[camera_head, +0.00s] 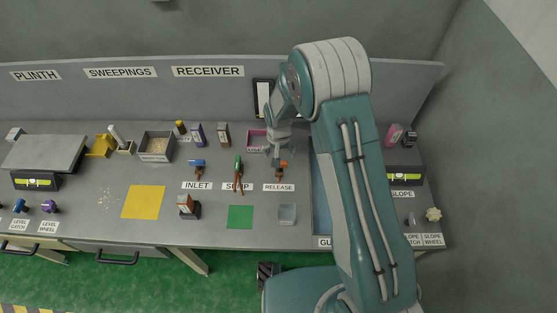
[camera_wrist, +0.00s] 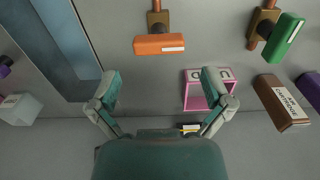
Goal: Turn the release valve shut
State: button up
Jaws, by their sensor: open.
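The release valve has an orange bar handle (camera_head: 283,163) on a brass body, behind the RELEASE label (camera_head: 279,187). In the wrist view the orange handle (camera_wrist: 159,44) lies crosswise, at right angles to its brass stem (camera_wrist: 158,17). No contact shows.
A green-handled valve (camera_head: 238,163) and a blue-handled inlet valve (camera_head: 197,162) stand to the left. A pink tray (camera_wrist: 189,95) and a brown carton (camera_wrist: 280,103) are near my right finger in the wrist view. A clear cup (camera_head: 287,213) stands in front of the RELEASE label.

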notch_tip(320, 180, up, 7)
jog(key=shift+r, duration=0.2)
jog(key=shift+a, duration=0.1)
dwell(0.4)
jog(key=s+d+r+t, duration=0.1)
jog(key=s+d+r, duration=0.2)
jog(key=r, duration=0.4)
jog(key=s+d+r+t, duration=0.1)
jog(key=s+d+r, duration=0.2)
jog(key=r, duration=0.4)
jog(key=s+d+r+t, duration=0.1)
jog(key=s+d+r, duration=0.2)
jog(key=r, duration=0.4)
jog(key=s+d+r+t, duration=0.1)
jog(key=s+d+r, duration=0.2)
jog(key=s, duration=0.5)
jog(key=s+d+r+t, duration=0.1)
jog(key=s+r, duration=0.3)
jog(key=s, duration=0.4)
jog(key=shift+s+d+r+n+t, duration=0.2)
jog(key=shift+s+d+n+t, duration=0.15)
jog(key=shift+d, duration=0.55)
